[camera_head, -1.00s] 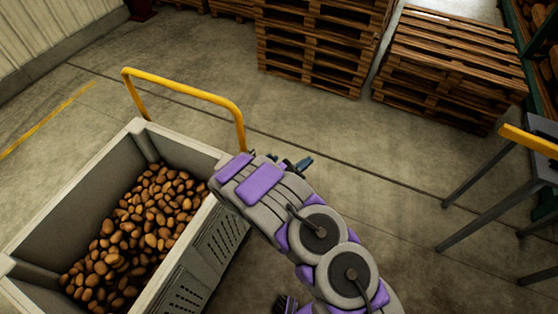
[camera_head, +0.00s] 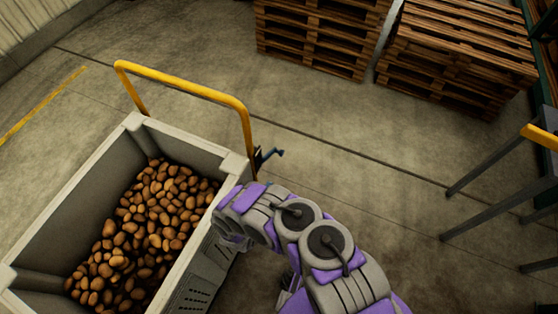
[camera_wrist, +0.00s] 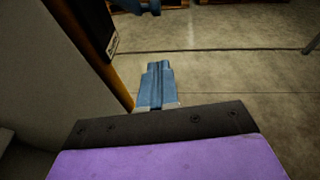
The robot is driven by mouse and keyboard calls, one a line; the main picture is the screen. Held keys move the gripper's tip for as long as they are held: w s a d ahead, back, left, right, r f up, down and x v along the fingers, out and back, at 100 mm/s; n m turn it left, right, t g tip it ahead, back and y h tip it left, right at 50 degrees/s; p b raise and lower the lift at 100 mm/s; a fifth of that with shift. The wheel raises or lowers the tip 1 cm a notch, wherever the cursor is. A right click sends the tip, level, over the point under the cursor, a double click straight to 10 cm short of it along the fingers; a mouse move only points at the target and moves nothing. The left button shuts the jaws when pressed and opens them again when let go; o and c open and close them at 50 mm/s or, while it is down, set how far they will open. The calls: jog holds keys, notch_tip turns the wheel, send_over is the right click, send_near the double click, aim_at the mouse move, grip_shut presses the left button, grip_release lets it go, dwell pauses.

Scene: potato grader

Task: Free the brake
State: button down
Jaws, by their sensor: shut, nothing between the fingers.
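A small blue lever (camera_head: 270,155), which looks like the brake, sticks out to the right from a dark bracket at the base of the yellow handle (camera_head: 190,88) on the potato cart. In the wrist view a blue part (camera_wrist: 138,6), probably the same lever, is cut off by the top edge, beside a black plate (camera_wrist: 98,28) with a white label. My gripper (camera_wrist: 158,65) points toward that area with its blue fingers together and nothing between them. A gap of floor shows between fingertips and lever. In the head view my arm's links hide the fingers.
The grey crate (camera_head: 92,178) full of potatoes (camera_head: 150,225) stands left of my arm. Stacked pallets (camera_head: 320,40) stand at the back. A grey-legged frame with a yellow rail (camera_head: 540,137) is at the right. The floor between is clear.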

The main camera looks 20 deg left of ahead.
jog(key=shift+d, duration=0.1)
jog(key=r+b+x, duration=0.2)
jog(key=b+x, duration=0.2)
jog(key=x, duration=0.8)
jog(key=shift+w+r, duration=0.2)
jog(key=shift+w, duration=0.6)
